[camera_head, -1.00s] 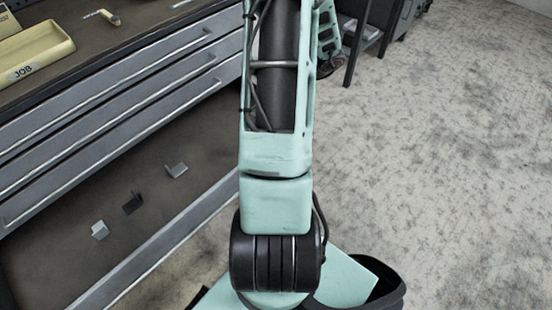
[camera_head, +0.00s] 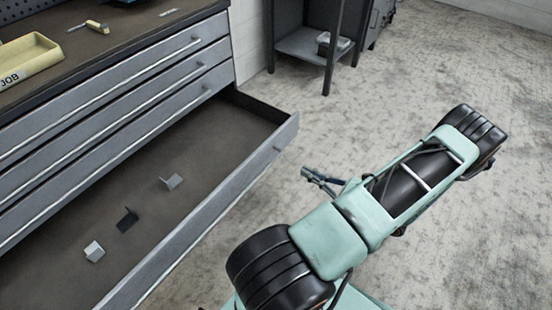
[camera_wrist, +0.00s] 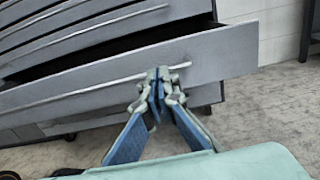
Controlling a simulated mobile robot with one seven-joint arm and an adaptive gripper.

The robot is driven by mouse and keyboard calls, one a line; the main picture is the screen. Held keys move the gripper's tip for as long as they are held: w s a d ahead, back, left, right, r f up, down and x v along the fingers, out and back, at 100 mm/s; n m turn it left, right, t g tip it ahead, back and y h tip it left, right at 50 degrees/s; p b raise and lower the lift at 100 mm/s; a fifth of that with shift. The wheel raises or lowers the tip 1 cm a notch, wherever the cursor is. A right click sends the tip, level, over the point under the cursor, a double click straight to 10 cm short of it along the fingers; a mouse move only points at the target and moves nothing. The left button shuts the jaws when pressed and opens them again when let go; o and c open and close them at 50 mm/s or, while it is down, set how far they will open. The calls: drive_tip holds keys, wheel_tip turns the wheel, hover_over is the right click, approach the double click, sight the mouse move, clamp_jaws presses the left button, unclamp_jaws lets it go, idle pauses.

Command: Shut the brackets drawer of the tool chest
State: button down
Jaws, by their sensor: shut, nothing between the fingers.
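The brackets drawer (camera_head: 203,232) is pulled far out of the tool chest (camera_head: 110,106). Several small L-shaped brackets, such as a grey one (camera_head: 171,182), a dark one (camera_head: 127,220) and a light one (camera_head: 94,250), lie on its floor. My gripper (camera_head: 308,176) is shut and empty, to the right of the drawer front over the open floor in the head view. In the wrist view my gripper (camera_wrist: 158,72) points at the drawer front (camera_wrist: 222,52), overlapping the right part of its long handle (camera_wrist: 100,88). I cannot tell whether the fingertips touch it.
The closed drawers (camera_head: 120,85) sit above the open one. A yellow JOB tray (camera_head: 28,60) and a small yellow-handled tool (camera_head: 97,27) lie on the chest top. A dark shelf stand (camera_head: 312,45) stands behind.

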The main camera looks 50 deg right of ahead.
sight(264, 148)
drive_tip(key=w+b, duration=0.1)
drive_tip(key=w, duration=0.3)
drive_tip(key=w+b, duration=0.1)
drive_tip(key=w, duration=0.4)
drive_tip(key=w+a+b, duration=0.1)
drive_tip(key=w, duration=0.3)
drive_tip(key=shift+w, duration=0.35)
drive_tip(key=shift+w, duration=0.1)
